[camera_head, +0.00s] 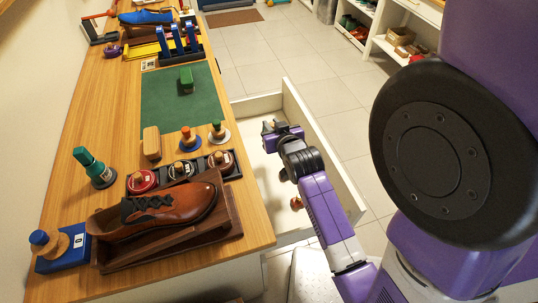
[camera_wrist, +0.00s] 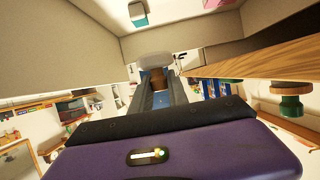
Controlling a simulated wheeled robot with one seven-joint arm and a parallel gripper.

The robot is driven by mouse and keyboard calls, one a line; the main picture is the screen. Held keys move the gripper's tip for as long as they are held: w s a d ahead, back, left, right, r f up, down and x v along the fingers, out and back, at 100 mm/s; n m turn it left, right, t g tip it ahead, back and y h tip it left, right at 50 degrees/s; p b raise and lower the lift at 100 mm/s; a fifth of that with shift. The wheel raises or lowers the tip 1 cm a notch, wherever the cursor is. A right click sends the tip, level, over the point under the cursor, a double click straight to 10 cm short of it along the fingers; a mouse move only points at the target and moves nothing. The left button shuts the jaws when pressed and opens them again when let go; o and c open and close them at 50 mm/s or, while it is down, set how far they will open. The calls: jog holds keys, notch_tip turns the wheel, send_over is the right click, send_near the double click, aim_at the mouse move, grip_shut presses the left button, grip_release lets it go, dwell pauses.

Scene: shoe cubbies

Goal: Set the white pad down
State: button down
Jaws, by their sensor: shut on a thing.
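My gripper (camera_head: 272,128) reaches over the open white drawer (camera_head: 318,140) beside the counter. In the wrist view my gripper (camera_wrist: 157,88) is shut on the brown wooden handle of a white pad. The pale round pad (camera_wrist: 155,60) shows just beyond the fingertips. In the head view the held pad is hidden or too small to make out.
A small brown thing (camera_head: 296,203) shows in the drawer. Tiled floor lies beyond.

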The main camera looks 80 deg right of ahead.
notch_tip(320, 180, down, 13)
jog(key=shift+r+b, duration=0.1)
jog(key=shift+b, duration=0.4)
jog(key=c, duration=1.3)
grip_release()
jog(key=shift+r, duration=0.1)
jog(key=v, duration=1.2)
jog(key=shift+s, duration=0.1)
